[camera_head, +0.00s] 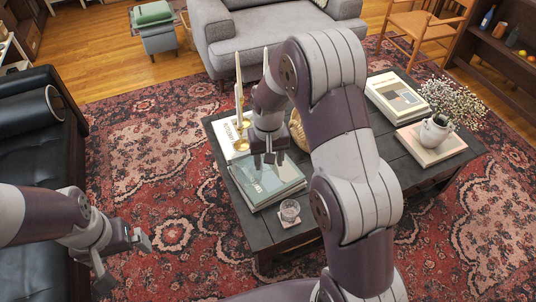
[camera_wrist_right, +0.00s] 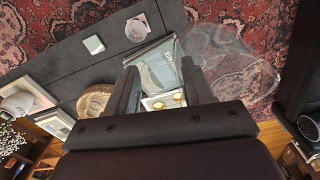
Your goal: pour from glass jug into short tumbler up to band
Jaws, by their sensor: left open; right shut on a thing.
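The short tumbler (camera_head: 290,209) is clear glass and stands upright on a pale coaster near the front edge of the dark coffee table. In the right wrist view the tumbler (camera_wrist_right: 137,27) is at top centre; its fill level and band cannot be made out. The glass jug (camera_wrist_right: 236,58) shows as a faint transparent shape at the right gripper's side. My right gripper (camera_wrist_right: 158,66) is shut on it; in the head view this gripper (camera_head: 268,159) is above the books, behind the tumbler, and the jug is not discernible. My left gripper (camera_head: 124,262) is open and empty, over the rug.
Books (camera_head: 268,183) lie under the right gripper, with brass candlesticks (camera_head: 240,122) behind. A woven bowl (camera_wrist_right: 94,101) and a second coaster (camera_wrist_right: 93,44) are on the table. A flower vase (camera_head: 435,131) stands at right. A black sofa (camera_head: 35,150) is left.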

